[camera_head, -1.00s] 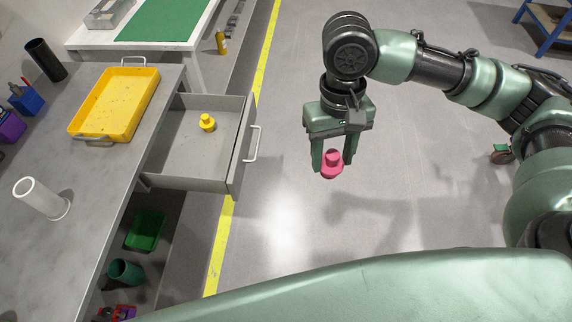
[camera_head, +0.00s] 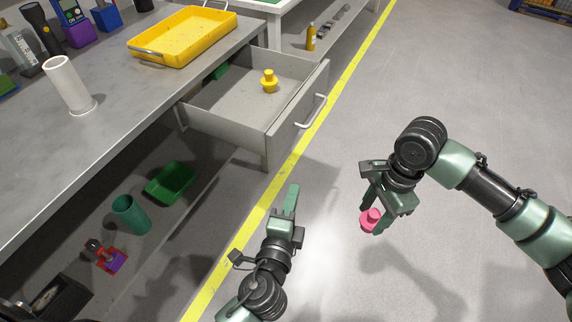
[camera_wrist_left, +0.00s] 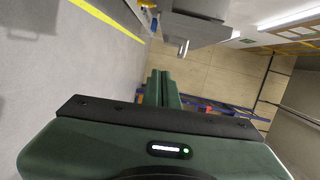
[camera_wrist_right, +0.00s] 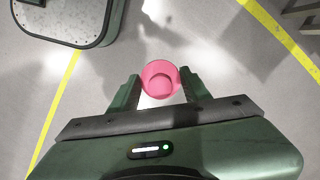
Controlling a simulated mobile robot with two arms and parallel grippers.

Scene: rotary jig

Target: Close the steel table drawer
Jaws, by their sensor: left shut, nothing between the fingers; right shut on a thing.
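The steel table (camera_head: 150,100) has its grey drawer (camera_head: 297,112) pulled out, its handle (camera_head: 312,112) on the front facing the aisle. A yellow knobbed part (camera_head: 269,82) stands inside the drawer. My left gripper (camera_head: 291,192) is shut and empty, below and in front of the drawer, apart from it; its closed fingers show in the left wrist view (camera_wrist_left: 162,88). My right gripper (camera_head: 371,208) is shut on a pink knobbed part (camera_head: 370,220), held over the floor right of the drawer. The pink part also shows between the fingers in the right wrist view (camera_wrist_right: 160,79).
A yellow tray (camera_head: 150,52) and a white tube (camera_head: 70,85) stand on the table top. A green bin (camera_head: 170,182) and a green cup (camera_head: 130,214) are on the lower shelf. The floor to the right is clear.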

